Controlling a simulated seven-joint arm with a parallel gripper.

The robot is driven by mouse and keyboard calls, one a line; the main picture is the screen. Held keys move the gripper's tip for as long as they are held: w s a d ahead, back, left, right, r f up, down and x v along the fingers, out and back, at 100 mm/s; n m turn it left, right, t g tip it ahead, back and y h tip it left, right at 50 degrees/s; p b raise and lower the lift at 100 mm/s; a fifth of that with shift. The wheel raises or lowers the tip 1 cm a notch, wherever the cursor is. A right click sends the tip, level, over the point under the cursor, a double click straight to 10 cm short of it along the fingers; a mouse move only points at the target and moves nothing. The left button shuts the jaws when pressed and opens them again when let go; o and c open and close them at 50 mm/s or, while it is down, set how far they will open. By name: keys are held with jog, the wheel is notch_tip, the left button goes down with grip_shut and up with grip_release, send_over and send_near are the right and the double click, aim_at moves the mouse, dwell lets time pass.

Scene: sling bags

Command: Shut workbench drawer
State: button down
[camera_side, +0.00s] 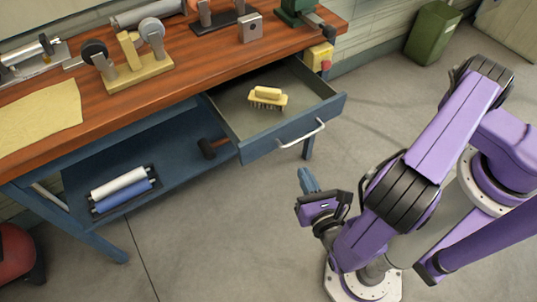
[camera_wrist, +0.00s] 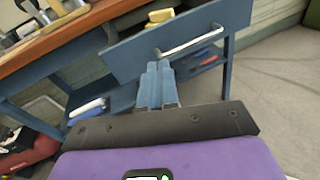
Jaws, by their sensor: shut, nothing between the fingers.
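The blue workbench drawer (camera_side: 292,137) is pulled well out under the wooden top in the side view. It has a pale bar handle (camera_side: 301,133) on its front, and a yellow brush (camera_side: 267,98) lies inside. In the wrist view the drawer front (camera_wrist: 190,36) and its handle (camera_wrist: 187,39) are seen from outside, beyond the fingers. My gripper (camera_side: 308,179) is in front of the drawer and below it, apart from the handle in the side view. Its blue fingers (camera_wrist: 160,73) are shut with nothing between them.
The workbench top (camera_side: 200,81) carries several tools and a yellow cloth (camera_side: 38,120). The lower shelf holds a tray of white and blue rolls (camera_side: 122,189) and a dark mallet head (camera_side: 207,149). A green bin (camera_side: 432,34) stands at the back right. The floor before the drawer is clear.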

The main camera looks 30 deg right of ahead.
notch_tip(320, 180, down, 5)
jog(key=s+a+n+t+y, duration=0.1)
jog(key=a+n+t+y, duration=0.1)
jog(key=n+y, duration=0.2)
send_near(248, 136)
jog(key=r, duration=0.1)
jog(key=s+r, duration=0.1)
jog(key=r, duration=0.1)
jog(key=shift+d+r+n+y, duration=0.15)
jog(key=shift+n+y, duration=0.15)
jog(key=shift+w, duration=0.1)
jog(key=w, duration=2.4)
jog(key=shift+w, duration=0.4)
jog(key=shift+w+r, duration=0.15)
jog(key=shift+w, duration=0.2)
jog(key=shift+w+d+r, duration=0.1)
jog(key=shift+w+r, duration=0.05)
jog(key=s, duration=1.5)
jog(key=shift+f, duration=0.3)
